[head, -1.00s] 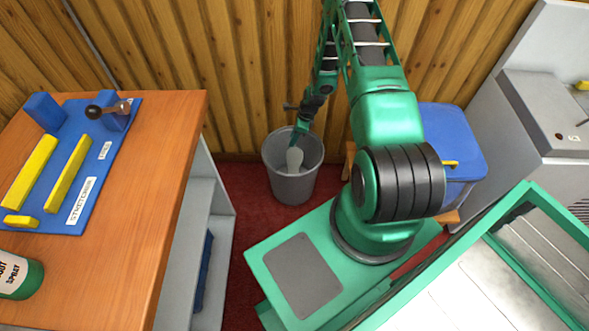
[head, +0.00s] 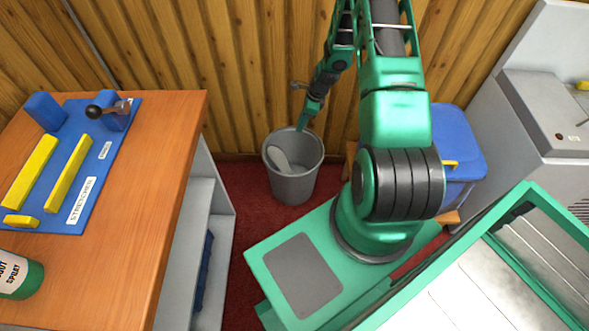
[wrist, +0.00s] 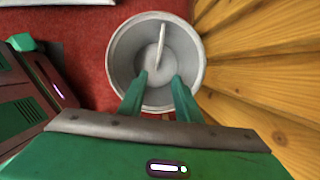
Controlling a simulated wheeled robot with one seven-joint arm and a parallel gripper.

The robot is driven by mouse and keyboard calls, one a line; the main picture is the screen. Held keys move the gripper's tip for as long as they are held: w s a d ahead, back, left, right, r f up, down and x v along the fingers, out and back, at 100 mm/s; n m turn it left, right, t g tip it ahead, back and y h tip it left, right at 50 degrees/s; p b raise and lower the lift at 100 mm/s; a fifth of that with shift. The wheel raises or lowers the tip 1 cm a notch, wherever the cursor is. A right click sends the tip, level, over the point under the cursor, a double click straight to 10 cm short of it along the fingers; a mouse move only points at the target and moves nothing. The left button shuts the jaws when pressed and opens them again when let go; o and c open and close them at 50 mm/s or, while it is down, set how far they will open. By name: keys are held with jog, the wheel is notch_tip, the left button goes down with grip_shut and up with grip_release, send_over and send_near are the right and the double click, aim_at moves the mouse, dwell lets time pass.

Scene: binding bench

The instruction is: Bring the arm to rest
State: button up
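My gripper (head: 303,124) is above the grey waste bin (head: 291,188), near its back rim. In the wrist view its two green fingers (wrist: 160,75) are apart with nothing held between them. A pale grey, flat, rounded piece (head: 279,158) leans inside the bin towards its left side. In the wrist view the piece (wrist: 161,45) shows nearly edge-on, beyond the fingertips. My arm is stretched out towards the wooden wall.
The wooden plank wall (head: 240,60) is close behind the bin. An orange-topped bench (head: 150,180) with a blue board (head: 85,150) stands at the left. A blue lidded container (head: 455,140) stands at the right. Red floor is free around the bin.

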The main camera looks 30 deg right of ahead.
dwell(0.4)
jog(key=s+r+n+g+h, duration=0.1)
jog(key=s+r+n, duration=0.25)
jog(key=r, duration=0.65)
jog(key=s+d+r+n+h, duration=0.1)
jog(key=s+r+n, duration=0.25)
jog(key=r, duration=0.55)
jog(key=s+r+n+g+h, duration=0.1)
jog(key=s+r+n, duration=0.25)
jog(key=r, duration=0.65)
jog(key=s+a+r+n, duration=0.3)
jog(key=s+r, duration=0.4)
jog(key=s, duration=0.5)
jog(key=s+a+r+n, duration=0.4)
jog(key=s+r+n, duration=0.2)
jog(key=s, duration=0.6)
jog(key=shift+s+a+r+y, duration=0.2)
jog(key=shift+s+r+y, duration=0.15)
jog(key=shift+r, duration=0.4)
